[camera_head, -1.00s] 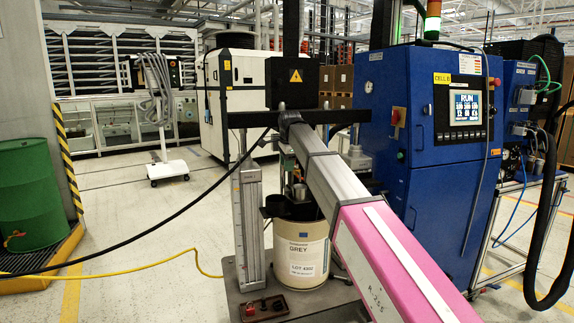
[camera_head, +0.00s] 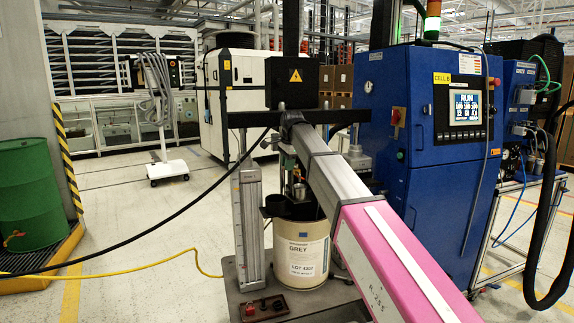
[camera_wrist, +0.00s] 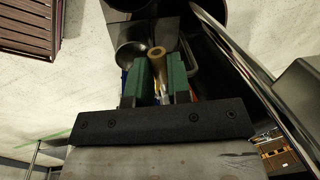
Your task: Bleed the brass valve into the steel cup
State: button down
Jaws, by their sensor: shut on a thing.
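The brass valve (camera_wrist: 156,60) stands between the green fingers of my gripper (camera_wrist: 155,80) in the wrist view, and the jaws are shut on it. The round steel cup (camera_wrist: 131,52) shows just left of the valve, partly covered by the left finger. The valve and my gripper are mostly hidden there by the pump parts and my arm. I cannot tell whether any fluid flows.
A steel upright (camera_head: 249,230) stands left of the drum. A black hose (camera_head: 150,228) crosses on the left, and a yellow cable (camera_head: 150,262) lies on the floor. The blue control cabinet (camera_head: 405,120) is close on the right. A dark cup-like part (camera_head: 276,206) is beside the steel cup.

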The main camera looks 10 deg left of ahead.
jog(key=shift+s+d+n+g+y, duration=0.2)
jog(key=shift+d+n, duration=0.2)
jog(key=shift+n, duration=0.85)
jog(key=shift+s+d+n+g+y, duration=0.15)
jog(key=shift+d+n, duration=0.3)
jog(key=shift+n, duration=0.85)
jog(key=shift+s+d+n+g+y, duration=0.1)
jog(key=shift+s+d+n+g, duration=0.25)
jog(key=shift+n, duration=0.9)
jog(key=shift+w+d, duration=0.1)
jog(key=shift+w, duration=0.05)
jog(key=c, duration=1.1)
grip_release()
jog(key=shift+r, duration=0.1)
jog(key=v, duration=1)
jog(key=shift+r, duration=0.3)
